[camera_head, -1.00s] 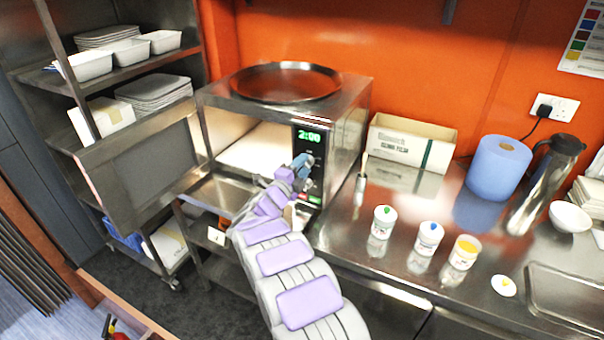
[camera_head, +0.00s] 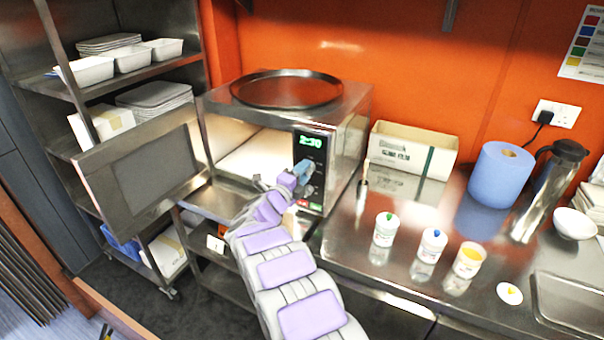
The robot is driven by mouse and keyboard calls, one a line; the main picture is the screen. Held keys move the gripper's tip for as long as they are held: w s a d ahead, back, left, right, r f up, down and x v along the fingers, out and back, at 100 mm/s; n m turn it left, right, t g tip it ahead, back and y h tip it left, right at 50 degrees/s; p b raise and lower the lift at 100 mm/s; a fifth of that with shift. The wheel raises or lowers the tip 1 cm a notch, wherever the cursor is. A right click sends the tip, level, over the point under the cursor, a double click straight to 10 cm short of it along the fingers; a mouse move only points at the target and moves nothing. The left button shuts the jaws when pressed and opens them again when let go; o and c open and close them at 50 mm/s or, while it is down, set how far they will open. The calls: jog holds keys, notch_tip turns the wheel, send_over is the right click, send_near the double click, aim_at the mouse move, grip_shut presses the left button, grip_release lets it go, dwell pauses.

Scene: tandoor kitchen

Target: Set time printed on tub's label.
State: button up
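The microwave (camera_head: 348,130) stands on the steel counter with its door (camera_head: 140,175) swung open to the left and its lit cavity showing. Its green display (camera_head: 310,141) appears to read 2:30. My gripper (camera_head: 303,170) is at the control panel below the display, over or against a control there; its fingers are too small to tell open or shut. Three white tubs stand on the counter: one with a green mark (camera_head: 385,232), one with a blue mark (camera_head: 430,243), and one open with yellow contents (camera_head: 468,260). Their label print is too small to read.
A round dark tray (camera_head: 286,88) lies on the microwave. A cling film box (camera_head: 412,150), blue paper roll (camera_head: 500,172), steel flask (camera_head: 548,185) and white bowl (camera_head: 573,223) stand along the counter. A white lid (camera_head: 509,293) lies near the yellow tub. Shelving (camera_head: 130,68) is at left.

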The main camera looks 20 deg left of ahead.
jog(key=o, duration=0.4)
jog(key=shift+f, duration=0.35)
jog(key=shift+o, duration=0.2)
jog(key=shift+r, duration=0.15)
jog(key=s+a+f+p, duration=0.1)
jog(key=s+a+p, duration=0.2)
jog(key=s, duration=1.4)
jog(key=shift+f, duration=0.1)
